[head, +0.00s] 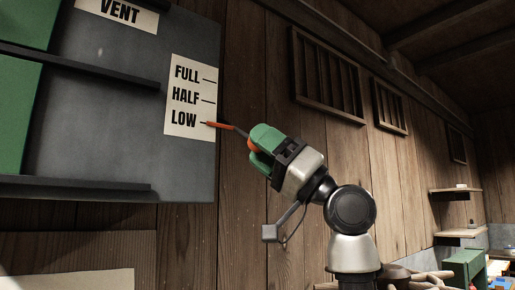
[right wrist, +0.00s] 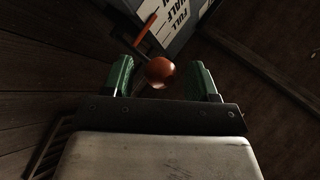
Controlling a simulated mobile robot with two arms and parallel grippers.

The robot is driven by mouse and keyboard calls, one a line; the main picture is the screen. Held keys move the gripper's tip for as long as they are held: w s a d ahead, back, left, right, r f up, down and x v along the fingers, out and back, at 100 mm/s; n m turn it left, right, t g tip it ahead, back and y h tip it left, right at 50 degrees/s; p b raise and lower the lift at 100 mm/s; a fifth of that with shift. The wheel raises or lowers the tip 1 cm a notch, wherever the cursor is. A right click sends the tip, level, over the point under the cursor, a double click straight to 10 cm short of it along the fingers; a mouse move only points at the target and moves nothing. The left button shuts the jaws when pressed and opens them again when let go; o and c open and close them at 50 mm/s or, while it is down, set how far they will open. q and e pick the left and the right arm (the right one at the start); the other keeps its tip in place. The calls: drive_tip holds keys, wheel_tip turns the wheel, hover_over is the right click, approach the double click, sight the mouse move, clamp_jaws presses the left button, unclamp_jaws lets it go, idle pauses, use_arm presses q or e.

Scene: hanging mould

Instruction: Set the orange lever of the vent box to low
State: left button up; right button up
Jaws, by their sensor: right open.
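The grey vent box (head: 120,95) hangs on the wall at the upper left of the head view. Its white scale label (head: 193,98) reads FULL, HALF and LOW from top to bottom. The orange lever's pointer (head: 222,126) has its tip at the LOW mark. My right gripper (head: 259,143) is at the lever's knob end, which its green fingers partly hide in the head view. In the right wrist view the round orange knob (right wrist: 160,71) lies between the two open green fingers, with a gap on each side. My left gripper is out of view.
Green panels (head: 16,115) and dark ledges (head: 75,185) are on the box's left part. Wooden wall grilles (head: 325,75) are to the right. Small shelves (head: 458,190) and a green object (head: 462,268) are at the far right.

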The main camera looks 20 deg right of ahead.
drive_tip(key=b+v, duration=0.3)
drive_tip(key=v, duration=0.6)
drive_tip(key=shift+d+f, duration=0.15)
drive_tip(key=shift+f, duration=0.15)
